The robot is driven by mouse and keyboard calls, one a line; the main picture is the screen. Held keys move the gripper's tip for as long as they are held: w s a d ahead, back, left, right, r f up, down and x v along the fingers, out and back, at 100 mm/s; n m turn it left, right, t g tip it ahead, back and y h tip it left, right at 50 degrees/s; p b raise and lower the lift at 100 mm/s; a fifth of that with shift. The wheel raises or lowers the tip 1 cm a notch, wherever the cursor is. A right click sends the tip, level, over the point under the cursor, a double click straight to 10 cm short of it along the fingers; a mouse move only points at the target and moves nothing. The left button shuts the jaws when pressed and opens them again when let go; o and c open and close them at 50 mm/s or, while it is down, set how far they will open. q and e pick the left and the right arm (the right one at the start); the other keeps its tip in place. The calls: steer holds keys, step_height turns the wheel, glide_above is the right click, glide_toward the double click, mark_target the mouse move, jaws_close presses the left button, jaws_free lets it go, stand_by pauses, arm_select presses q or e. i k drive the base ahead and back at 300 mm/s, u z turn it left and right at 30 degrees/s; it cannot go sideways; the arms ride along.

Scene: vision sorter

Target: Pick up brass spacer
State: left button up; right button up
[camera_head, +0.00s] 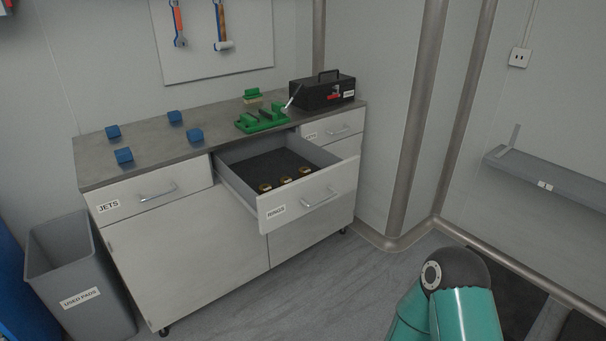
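Several small brass-coloured rings, which look like the brass spacers, lie in the open middle drawer (232,183) of the workbench cabinet. One ring (265,187) is at the left, one (285,180) in the middle and one (304,171) at the right, in a row near the drawer's front panel. A teal and dark arm link of mine shows at the bottom right. Neither of my grippers is in view.
Blue blocks (123,156) and a green vise (262,120) stand on the worktop (150,150), with a black toolbox (322,92) at the back right. A grey bin (75,270) labelled USED PADS stands left of the cabinet. A wall shelf (550,178) is at the right. Floor in front is clear.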

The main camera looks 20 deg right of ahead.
mark_target(303, 172)
steer(key=u, duration=0.1)
steer(key=i, duration=1)
steer(key=z, duration=0.1)
